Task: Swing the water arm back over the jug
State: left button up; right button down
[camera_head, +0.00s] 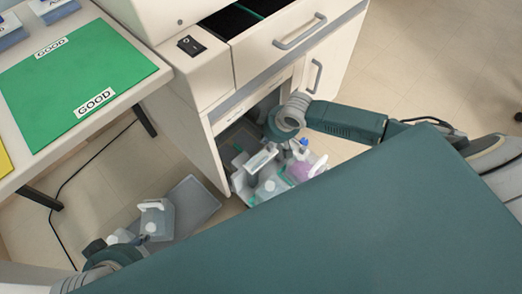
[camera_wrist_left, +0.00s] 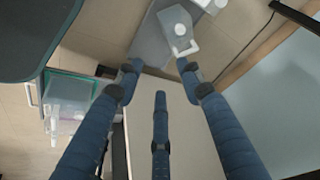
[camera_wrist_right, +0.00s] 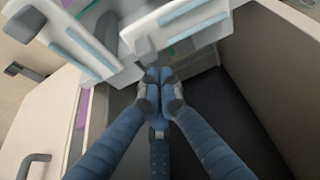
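In the head view, a white apparatus with grey uprights (camera_head: 262,160) stands by the open cabinet; I cannot tell which part is the water arm. A grey container with a white handle (camera_head: 155,222), possibly the jug, stands on a grey mat at lower left; it also shows in the left wrist view (camera_wrist_left: 176,28). My left gripper (camera_wrist_left: 158,72) is open and empty, its fingers on either side of the view below that container. My right gripper (camera_wrist_right: 160,78) has its fingertips together just below a grey knob (camera_wrist_right: 143,47) on a white part with teal stripes. Any contact there is unclear.
A pink-purple container (camera_head: 300,170) stands at the apparatus's right. The cabinet has an open drawer (camera_head: 270,42) above and a handled door (camera_head: 325,78). A table with a green GOOD mat (camera_head: 75,85) is at left. Bare floor (camera_head: 165,160) lies between table and cabinet.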

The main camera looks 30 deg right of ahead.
aim_at(261, 156)
pick_arm(q)
jog(key=shift+w, duration=0.1)
pick_arm(e)
jog(key=shift+f, duration=0.15)
